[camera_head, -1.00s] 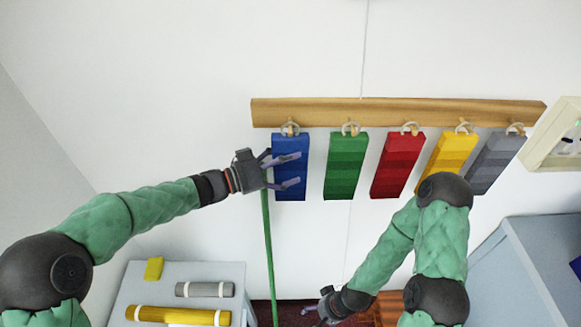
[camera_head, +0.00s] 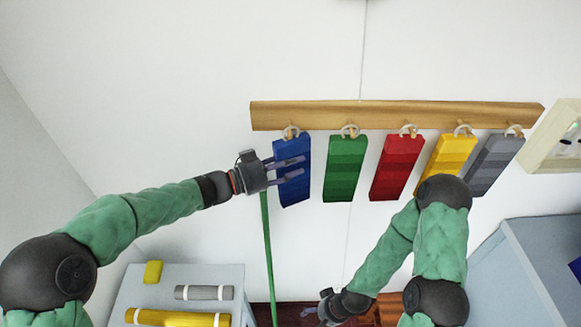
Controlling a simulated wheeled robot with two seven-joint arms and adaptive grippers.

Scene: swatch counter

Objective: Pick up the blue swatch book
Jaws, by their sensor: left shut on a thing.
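The blue swatch book (camera_head: 293,190) hangs by a ring from the leftmost peg of the wooden rail (camera_head: 400,115) on the wall. It is slightly tilted. My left gripper (camera_head: 288,168) comes in from the left and is shut on the blue swatch book at its upper half, one finger above the other across its front. The ring still sits at the peg. My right gripper (camera_head: 325,308) is low at the bottom centre, away from the swatch books. Its fingers are small and dark, so its opening is unclear.
Green (camera_head: 345,168), red (camera_head: 396,168), yellow (camera_head: 447,155) and grey (camera_head: 492,165) swatch books hang to the right. A green pole (camera_head: 268,250) stands below my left gripper. A table (camera_head: 128,290) with rolls is at lower left. A grey-blue cabinet (camera_head: 530,265) stands at right.

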